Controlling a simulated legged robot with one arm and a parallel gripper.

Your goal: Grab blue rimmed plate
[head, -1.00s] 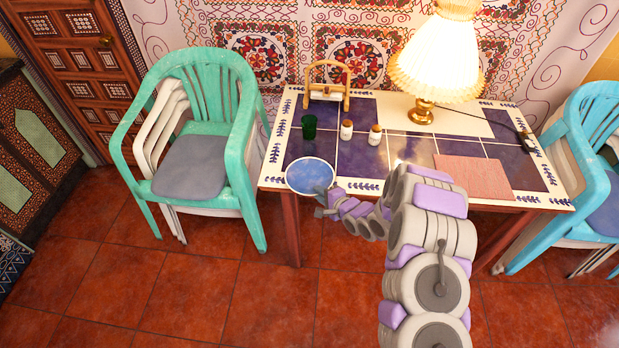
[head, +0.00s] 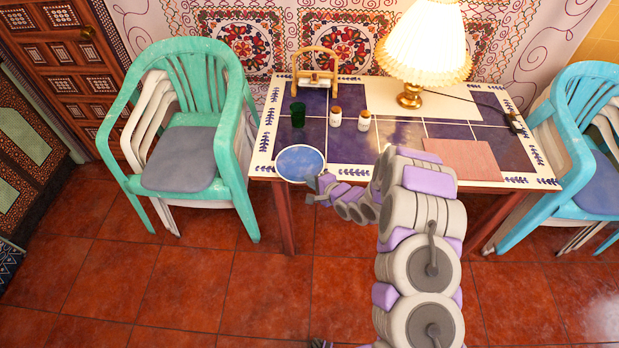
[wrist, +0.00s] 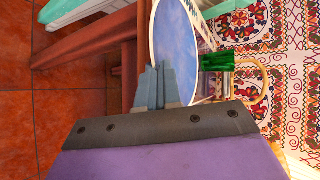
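The blue rimmed plate (head: 300,163) lies at the front left corner of the tiled table, its rim close to the table's edge. It has a light blue face and a pale edge with a dark rim. My gripper (head: 319,185) is at the plate's front right rim in the head view. In the wrist view the plate (wrist: 180,45) is directly beyond my fingertips (wrist: 158,72), which overlap its near edge. The fingers look close together. They hide part of the rim, and I cannot tell whether it lies between them.
On the table (head: 350,151) stand a green cup (head: 298,114), two small bottles (head: 336,116) and (head: 364,121), a wooden-handled object (head: 316,72) and a lit lamp (head: 427,50). A pink mat (head: 462,159) lies at right. Chairs (head: 187,130) and (head: 585,140) flank the table.

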